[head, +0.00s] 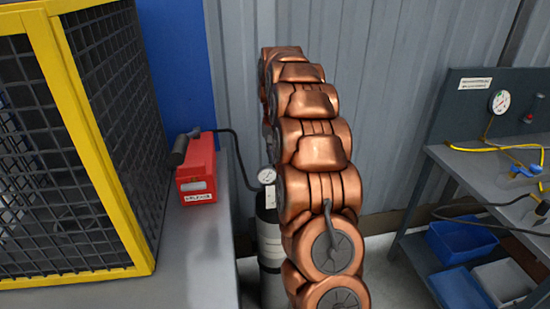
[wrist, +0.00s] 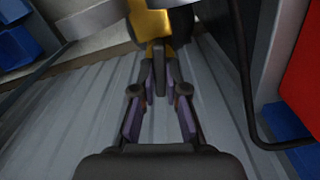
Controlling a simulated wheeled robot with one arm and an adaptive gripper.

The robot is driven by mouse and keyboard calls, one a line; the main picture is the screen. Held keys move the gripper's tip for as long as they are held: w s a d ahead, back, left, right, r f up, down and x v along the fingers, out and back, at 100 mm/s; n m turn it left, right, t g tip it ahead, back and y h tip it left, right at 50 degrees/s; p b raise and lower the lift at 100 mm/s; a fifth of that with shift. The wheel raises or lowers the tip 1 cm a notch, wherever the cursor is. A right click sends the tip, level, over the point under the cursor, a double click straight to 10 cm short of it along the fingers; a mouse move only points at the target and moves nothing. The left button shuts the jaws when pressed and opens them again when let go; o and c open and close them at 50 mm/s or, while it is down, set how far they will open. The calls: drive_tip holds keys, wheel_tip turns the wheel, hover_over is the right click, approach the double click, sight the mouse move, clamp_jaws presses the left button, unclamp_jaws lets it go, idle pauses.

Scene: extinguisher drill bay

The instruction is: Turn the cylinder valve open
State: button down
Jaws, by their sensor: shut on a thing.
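The cylinder (head: 269,235) is dark at the top with a pale band and stands upright on the floor, partly behind my copper arm. A round gauge (head: 267,177) sits at its top. The valve is hidden by my arm in the head view. In the wrist view a brass-yellow valve body (wrist: 150,25) shows at the top centre. My gripper (wrist: 160,77) reaches up to it, its two fingers closed on a narrow dark piece below the brass part, which looks like the valve handle. My gripper does not show in the head view.
A red box (head: 196,170) stands on a grey table (head: 205,255) left of the cylinder, with a black hose (head: 240,150) running from it. A yellow-framed mesh cage (head: 95,150) stands further left. A workbench (head: 480,170) with blue bins (head: 460,238) below is at right.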

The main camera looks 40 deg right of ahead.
drive_tip(key=shift+n, duration=1.2)
drive_tip(key=c, duration=1.2)
unclamp_jaws()
drive_tip(key=shift+r, duration=3.7)
